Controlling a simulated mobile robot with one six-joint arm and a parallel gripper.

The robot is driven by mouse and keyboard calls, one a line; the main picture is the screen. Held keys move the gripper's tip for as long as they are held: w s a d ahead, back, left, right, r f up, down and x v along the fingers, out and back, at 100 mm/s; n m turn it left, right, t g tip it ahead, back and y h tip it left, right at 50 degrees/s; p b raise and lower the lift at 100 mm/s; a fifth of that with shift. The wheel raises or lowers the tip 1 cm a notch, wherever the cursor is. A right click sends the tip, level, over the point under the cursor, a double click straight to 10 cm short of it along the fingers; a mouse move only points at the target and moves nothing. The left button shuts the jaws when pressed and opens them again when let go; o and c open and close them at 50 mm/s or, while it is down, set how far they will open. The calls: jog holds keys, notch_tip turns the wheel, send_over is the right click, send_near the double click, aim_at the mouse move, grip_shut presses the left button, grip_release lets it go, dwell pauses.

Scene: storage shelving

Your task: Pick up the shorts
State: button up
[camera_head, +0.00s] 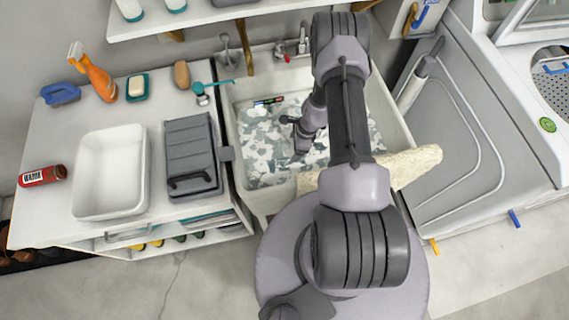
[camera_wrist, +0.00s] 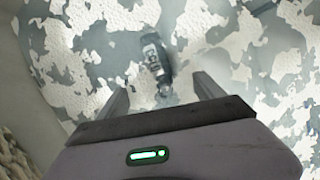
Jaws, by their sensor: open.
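A grey, white and pale-green camouflage-patterned cloth, which looks like the shorts (camera_head: 262,150), lies spread in the sink basin. Its outline is partly hidden behind my arm. In the wrist view the same patchy pattern (camera_wrist: 90,65) fills most of the background. My gripper (camera_head: 298,137) is down inside the sink over the cloth. In the wrist view my gripper (camera_wrist: 162,92) has its two dark fingers apart, with no cloth held between them. I cannot tell whether the fingertips touch the cloth. A small dark object with pale lettering (camera_wrist: 154,57) shows beyond the fingertips.
The sink walls (camera_head: 397,118) surround my gripper. A cream rough cloth (camera_head: 415,166) hangs over the front rim. A small dark item with coloured ends (camera_head: 268,101) lies at the back. A white tub (camera_head: 81,178) and a grey box (camera_head: 190,138) stand on the left counter.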

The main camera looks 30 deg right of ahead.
aim_at(287, 160)
jog(key=b+x, duration=0.1)
jog(key=x, duration=0.3)
jog(key=shift+a+f, duration=0.1)
jog(key=shift+f, duration=0.15)
jog(key=b+x, duration=0.3)
jog(key=x, duration=0.2)
jog(key=shift+s+f, duration=0.15)
jog(key=shift+f, duration=0.05)
jog(key=shift+r, duration=0.15)
grip_shut()
notch_tip(287, 160, up, 10)
jog(key=p, duration=0.4)
jog(key=shift+p, duration=0.3)
